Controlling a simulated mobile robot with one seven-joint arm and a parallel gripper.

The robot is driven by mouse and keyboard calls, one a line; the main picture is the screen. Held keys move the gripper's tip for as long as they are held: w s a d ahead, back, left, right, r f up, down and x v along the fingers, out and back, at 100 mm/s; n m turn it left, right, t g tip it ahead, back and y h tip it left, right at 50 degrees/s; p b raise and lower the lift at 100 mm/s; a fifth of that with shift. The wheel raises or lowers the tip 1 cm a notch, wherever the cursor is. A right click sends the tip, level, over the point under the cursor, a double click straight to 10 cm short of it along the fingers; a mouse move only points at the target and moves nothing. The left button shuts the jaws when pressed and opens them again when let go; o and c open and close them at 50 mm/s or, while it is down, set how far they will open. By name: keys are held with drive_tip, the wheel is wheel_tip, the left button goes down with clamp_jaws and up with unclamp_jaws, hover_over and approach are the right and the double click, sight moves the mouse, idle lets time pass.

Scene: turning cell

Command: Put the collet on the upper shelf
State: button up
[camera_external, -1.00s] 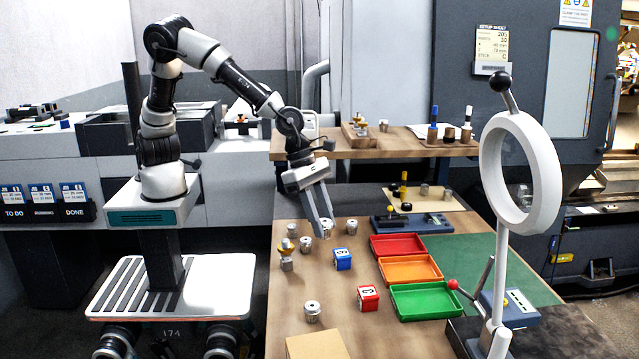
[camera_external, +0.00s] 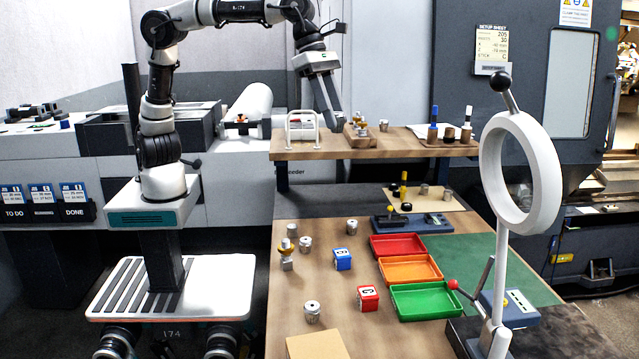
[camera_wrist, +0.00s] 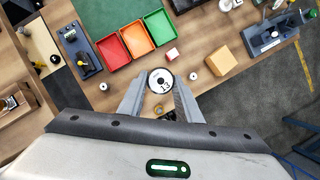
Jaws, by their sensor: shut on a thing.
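My gripper (camera_external: 336,133) is raised over the left part of the wooden upper shelf (camera_external: 340,152), fingers pointing down. In the wrist view my gripper (camera_wrist: 159,86) is shut on a round collet (camera_wrist: 160,78). Its pale end face, with a dark hole and markings, faces the camera between the fingertips. In the external view the held collet cannot be made out clearly at the fingertips. I cannot tell how far it is above the shelf. Other metal collets stand on the lower bench, among them one at the front (camera_external: 312,311) and one farther back (camera_external: 351,227).
On the shelf, a white wire rack (camera_external: 302,127) stands left of my gripper. A wooden block with brass parts (camera_external: 357,130) and a small metal piece (camera_external: 384,126) stand right. A marker holder (camera_external: 447,142) sits farther right. Bare shelf lies between. A ring-shaped magnifier (camera_external: 553,180) stands front right.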

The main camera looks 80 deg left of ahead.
drive_tip(key=w+a+n, duration=0.1)
drive_tip(key=w+a, duration=0.2)
drive_tip(key=a, duration=0.4)
drive_tip(key=w+a+n, duration=0.1)
drive_tip(key=w+a, duration=0.2)
drive_tip(key=a, duration=0.4)
drive_tip(key=s+a+n+t+y+b, duration=0.1)
drive_tip(key=s+a+n, duration=0.15)
drive_tip(key=a, duration=1.55)
drive_tip(key=s+a+n+y+b, duration=0.2)
drive_tip(key=a+n, duration=0.1)
drive_tip(key=a, duration=1.6)
drive_tip(key=f, duration=1)
drive_tip(key=shift+w+d+f+b, duration=0.15)
drive_tip(key=shift+d+f+b, duration=0.15)
drive_tip(key=shift+d+f, duration=0.1)
drive_tip(key=shift+f, duration=2.1)
drive_tip(key=shift+f, duration=0.15)
drive_tip(key=o, duration=1.2)
drive_tip(key=shift+c, duration=0.2)
